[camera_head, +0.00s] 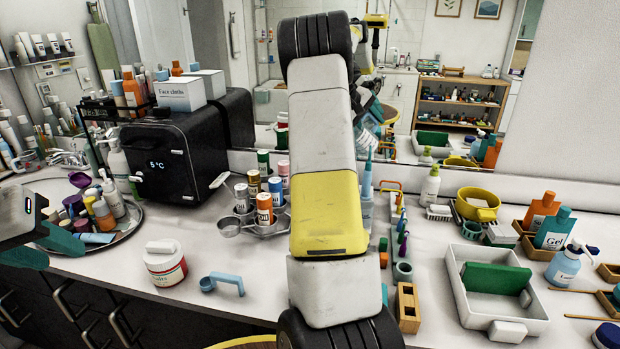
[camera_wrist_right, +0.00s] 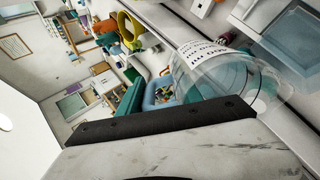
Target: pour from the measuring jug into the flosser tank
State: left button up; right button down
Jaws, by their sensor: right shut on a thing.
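A pale blue flosser (camera_head: 367,178) stands by the mirror, partly hidden by my right arm. A clear square-rimmed container, seemingly the flosser tank (camera_wrist_right: 295,32), is beyond the jug's mouth in the wrist view. My left gripper (camera_head: 42,248) is open and empty at the far left.
A white tray (camera_head: 475,308) with a green block is at right.

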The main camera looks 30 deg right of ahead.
dwell(0.5)
jog(key=shift+a+r, duration=0.1)
jog(key=shift+a, duration=0.05)
jog(key=shift+h, duration=0.3)
jog(key=shift+a, duration=0.1)
jog(key=shift+r+h, duration=0.1)
jog(key=shift+h, duration=0.2)
dwell(0.4)
